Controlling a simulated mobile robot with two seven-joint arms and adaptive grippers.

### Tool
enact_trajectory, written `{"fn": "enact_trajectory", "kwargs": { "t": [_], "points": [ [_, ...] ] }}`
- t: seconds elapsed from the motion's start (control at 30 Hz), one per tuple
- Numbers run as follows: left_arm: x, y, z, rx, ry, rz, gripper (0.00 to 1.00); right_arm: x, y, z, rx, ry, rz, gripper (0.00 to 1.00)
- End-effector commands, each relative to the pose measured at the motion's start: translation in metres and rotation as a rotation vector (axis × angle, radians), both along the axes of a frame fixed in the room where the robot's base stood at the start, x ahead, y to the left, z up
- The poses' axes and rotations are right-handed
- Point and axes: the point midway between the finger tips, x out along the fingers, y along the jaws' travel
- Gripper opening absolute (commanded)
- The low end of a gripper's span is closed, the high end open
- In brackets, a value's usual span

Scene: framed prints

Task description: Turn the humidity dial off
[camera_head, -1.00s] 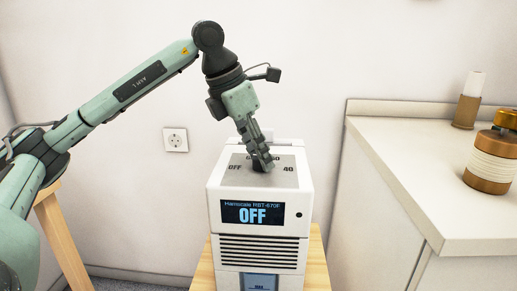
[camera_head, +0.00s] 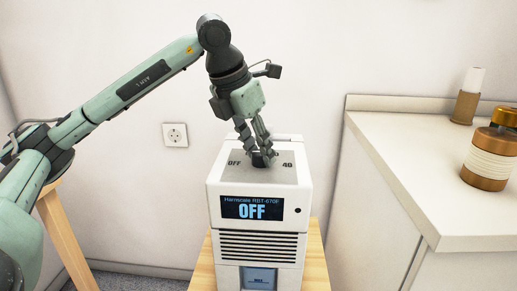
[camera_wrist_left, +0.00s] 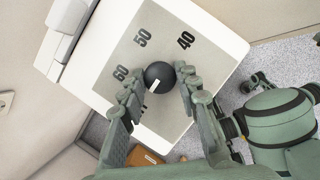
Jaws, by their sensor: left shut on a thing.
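The humidity dial (camera_head: 258,161) is a small black round knob on the grey top panel of a white device (camera_head: 226,233). The device's front display (camera_head: 252,208) reads OFF. In the left wrist view the dial (camera_wrist_left: 160,72) has a white mark pointing to the lower left. Numbers 40, 50 and 60 are printed around it; the lettering below 60 is mostly hidden by a finger. My left gripper (camera_head: 259,158) reaches down from above and is shut on the dial, one finger on each side (camera_wrist_left: 158,82). My right gripper is not in view.
The device stands on a wooden stand (camera_head: 316,262). A white counter (camera_head: 410,150) at the right holds a copper and white jar (camera_head: 489,158) and a white-topped bottle (camera_head: 467,98). A wall socket (camera_head: 175,135) is behind at the left.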

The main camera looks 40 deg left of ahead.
Motion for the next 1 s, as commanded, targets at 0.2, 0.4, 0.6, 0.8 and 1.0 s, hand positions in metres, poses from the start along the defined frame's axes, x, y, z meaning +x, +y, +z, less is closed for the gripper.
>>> {"fn": "enact_trajectory", "kwargs": {
  "t": [0.2, 0.4, 0.6, 0.8, 1.0],
  "points": [
    [0.000, 0.000, 0.000, -0.001, -0.001, 0.001, 0.53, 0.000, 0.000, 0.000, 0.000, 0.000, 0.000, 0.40],
    [0.000, 0.000, 0.000, 0.000, -0.001, 0.000, 0.53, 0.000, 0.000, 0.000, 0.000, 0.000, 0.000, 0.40],
    [-0.004, 0.001, 0.011, -0.001, -0.003, 0.000, 0.53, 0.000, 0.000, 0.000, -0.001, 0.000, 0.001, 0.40],
    [-0.018, 0.004, 0.049, -0.001, -0.006, -0.001, 0.53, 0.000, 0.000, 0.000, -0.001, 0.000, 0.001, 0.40],
    [-0.035, 0.008, 0.090, -0.002, -0.006, 0.000, 0.53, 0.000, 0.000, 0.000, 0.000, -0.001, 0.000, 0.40]
  ]
}}
